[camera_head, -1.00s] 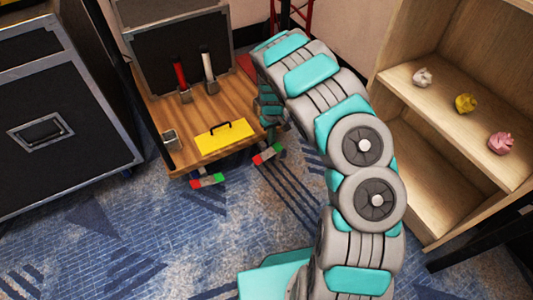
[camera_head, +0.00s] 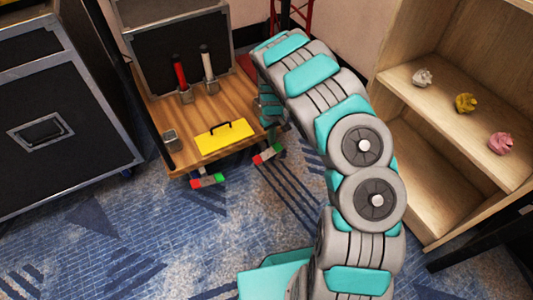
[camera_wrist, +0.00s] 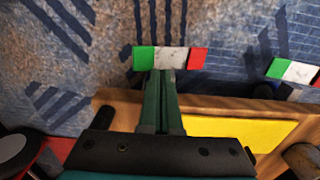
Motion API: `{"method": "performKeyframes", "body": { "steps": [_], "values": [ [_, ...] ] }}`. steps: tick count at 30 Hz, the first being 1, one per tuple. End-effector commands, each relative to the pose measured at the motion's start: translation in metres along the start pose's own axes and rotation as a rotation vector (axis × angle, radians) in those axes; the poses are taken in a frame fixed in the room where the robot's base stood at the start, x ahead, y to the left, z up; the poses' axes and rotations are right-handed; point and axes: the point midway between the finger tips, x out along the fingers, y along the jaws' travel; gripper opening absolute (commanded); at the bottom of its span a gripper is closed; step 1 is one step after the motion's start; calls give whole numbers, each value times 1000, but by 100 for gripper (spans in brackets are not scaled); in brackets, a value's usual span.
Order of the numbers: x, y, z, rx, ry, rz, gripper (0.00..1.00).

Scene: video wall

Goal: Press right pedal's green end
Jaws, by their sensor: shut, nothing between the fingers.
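The right pedal (camera_head: 267,154) is a short bar with a red end, a pale middle and a green end, low in front of the wooden platform. In the wrist view its green end (camera_wrist: 145,59) is at the left and its red end at the right. My gripper (camera_wrist: 166,72) is shut and empty. Its fingertips overlap the pedal's near edge in the wrist view, around the border of green and white; I cannot tell whether they touch. In the head view my arm partly hides the gripper. The left pedal (camera_head: 208,181) has the same colours and stands apart.
A wooden shelf (camera_head: 440,130) with small objects stands right of my arm. Carpet in front of the pedals is clear.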

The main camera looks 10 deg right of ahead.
Motion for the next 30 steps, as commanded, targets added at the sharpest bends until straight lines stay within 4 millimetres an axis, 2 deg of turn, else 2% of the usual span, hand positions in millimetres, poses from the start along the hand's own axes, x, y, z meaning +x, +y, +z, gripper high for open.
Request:
{"method": "performKeyframes", "body": {
  "steps": [30],
  "values": [
    [14, 0, 0, 1, -1, -1, 0]
  ]
}}
